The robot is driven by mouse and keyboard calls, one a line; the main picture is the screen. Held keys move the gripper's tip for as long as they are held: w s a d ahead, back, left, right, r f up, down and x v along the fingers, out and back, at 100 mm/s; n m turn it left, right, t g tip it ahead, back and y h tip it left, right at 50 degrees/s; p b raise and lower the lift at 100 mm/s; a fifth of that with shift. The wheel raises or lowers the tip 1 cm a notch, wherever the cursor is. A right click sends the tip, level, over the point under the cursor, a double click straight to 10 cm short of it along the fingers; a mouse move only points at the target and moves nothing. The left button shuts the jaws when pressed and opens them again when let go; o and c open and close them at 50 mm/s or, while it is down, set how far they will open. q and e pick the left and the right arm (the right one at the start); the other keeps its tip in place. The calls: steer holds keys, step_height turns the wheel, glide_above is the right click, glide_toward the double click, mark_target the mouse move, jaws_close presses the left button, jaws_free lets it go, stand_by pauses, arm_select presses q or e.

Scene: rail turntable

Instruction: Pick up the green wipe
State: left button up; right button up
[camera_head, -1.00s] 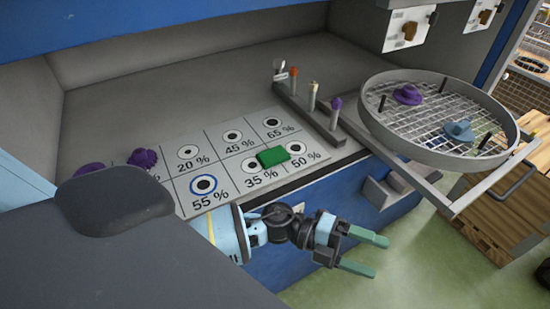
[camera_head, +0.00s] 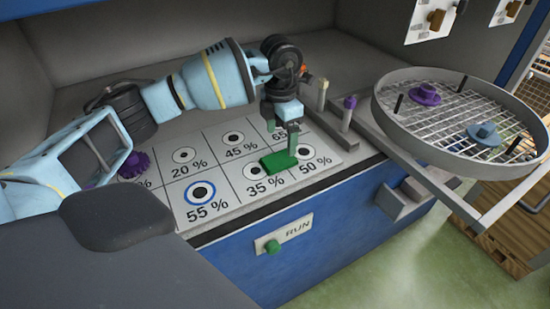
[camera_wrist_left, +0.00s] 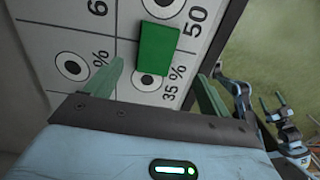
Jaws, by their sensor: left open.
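The green wipe (camera_head: 278,162) lies flat on the white marked panel (camera_head: 236,182), between the 35 % and 50 % fields. My left gripper (camera_head: 282,135) points down just behind the wipe in the head view. In that view one finger overlaps the wipe's edge; contact cannot be told. In the left wrist view the wipe (camera_wrist_left: 158,50) lies ahead of the left gripper (camera_wrist_left: 160,85), between the lines of its two spread fingers. The left gripper is open and empty. Small parts that look like my right gripper (camera_wrist_left: 272,102) show at the right of the wrist view.
A round mesh tray (camera_head: 455,160) with purple and blue pieces stands at the right. A purple knob (camera_head: 133,165) is at the left. A green RUN button (camera_head: 272,247) is on the blue front.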

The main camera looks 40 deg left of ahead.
mark_target(278, 159)
arm_select(q)
steer(key=shift+a+r, duration=0.3)
steer(key=shift+a, duration=0.1)
steer(key=shift+d+f, duration=0.15)
steer(key=shift+f, duration=3.75)
steer(key=shift+s, duration=0.1)
steer(key=c, duration=1.1)
steer(key=shift+o, duration=0.2)
